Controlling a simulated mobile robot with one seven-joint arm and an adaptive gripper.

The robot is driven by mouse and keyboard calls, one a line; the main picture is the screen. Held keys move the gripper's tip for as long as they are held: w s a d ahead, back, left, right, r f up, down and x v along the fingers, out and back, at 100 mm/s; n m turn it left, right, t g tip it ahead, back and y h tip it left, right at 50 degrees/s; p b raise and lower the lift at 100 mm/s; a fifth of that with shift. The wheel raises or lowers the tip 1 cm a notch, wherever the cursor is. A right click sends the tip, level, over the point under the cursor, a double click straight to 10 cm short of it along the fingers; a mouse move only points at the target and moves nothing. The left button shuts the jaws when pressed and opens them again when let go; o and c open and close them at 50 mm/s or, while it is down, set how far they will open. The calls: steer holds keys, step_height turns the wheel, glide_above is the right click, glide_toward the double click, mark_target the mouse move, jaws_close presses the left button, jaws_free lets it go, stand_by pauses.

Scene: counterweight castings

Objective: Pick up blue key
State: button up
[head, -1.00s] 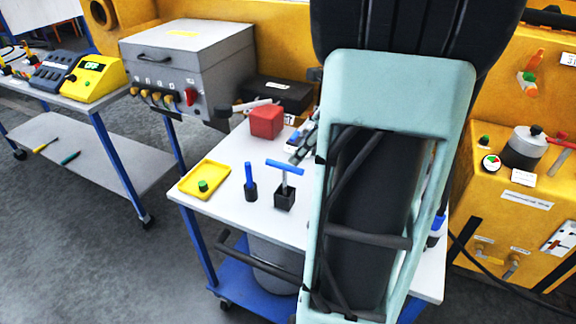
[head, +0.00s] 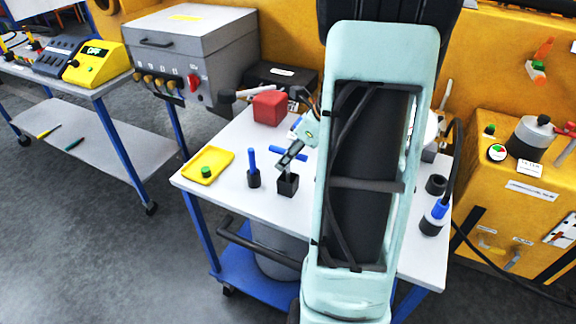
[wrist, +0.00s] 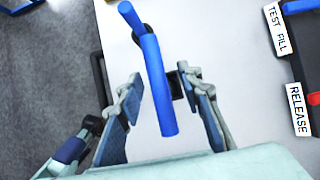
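The blue key is a T-shaped piece with a blue crossbar (head: 276,151) standing in a small black block (head: 288,185) on the white table. In the wrist view the blue crossbar (wrist: 156,85) runs lengthwise between my two fingers, with the black block (wrist: 175,86) partly hidden below it. My gripper (wrist: 160,79) is open, with a finger on each side of the crossbar and gaps between. In the head view my gripper (head: 290,154) is at the key and covers part of it.
A blue peg (head: 252,160) in a black holder stands just left of the key; its top also shows in the wrist view (wrist: 130,16). A yellow tray (head: 218,160) with a green knob lies further left. A red cube (head: 270,108) stands behind.

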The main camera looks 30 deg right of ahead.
jaws_close()
steer(key=shift+r, duration=0.1)
stand_by(0.4)
